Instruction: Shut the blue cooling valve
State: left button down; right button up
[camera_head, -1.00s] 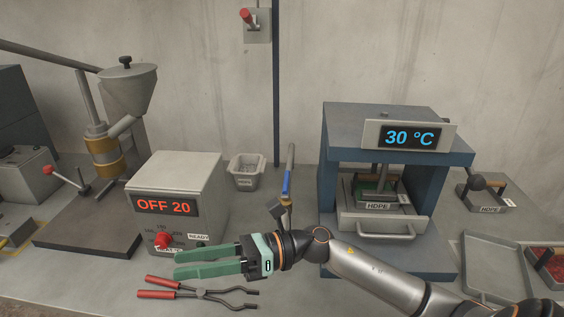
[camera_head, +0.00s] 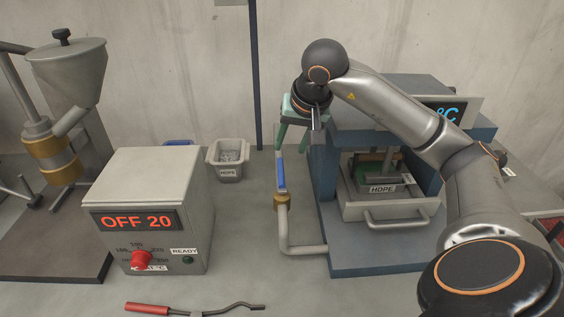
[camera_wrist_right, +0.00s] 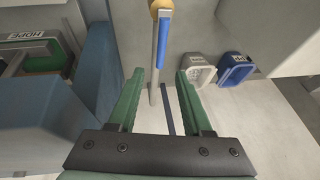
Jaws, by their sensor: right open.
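The blue valve lever (camera_head: 281,170) stands on a brass valve body (camera_head: 282,201) on the grey pipe left of the press. The lever runs along the pipe. My right gripper (camera_head: 293,146) points down just above the lever's upper end, with its green fingers apart. In the right wrist view the open fingers (camera_wrist_right: 159,73) have the grey pipe between them, and the blue lever (camera_wrist_right: 162,44) is beyond the fingertips. I cannot tell whether any finger touches the pipe. My left gripper is not in view.
The blue press (camera_head: 370,262) stands close on the right, its display partly hidden by my right arm. A control box (camera_head: 150,183) reading OFF 20 is on the left. A grey HDPE bin (camera_head: 228,174) and a blue bin (camera_head: 178,142) stand behind.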

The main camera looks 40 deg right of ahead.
aim_at(281, 166)
jog(key=x, duration=0.8)
jog(key=shift+w+f, duration=0.2)
grip_shut()
dwell(1.1)
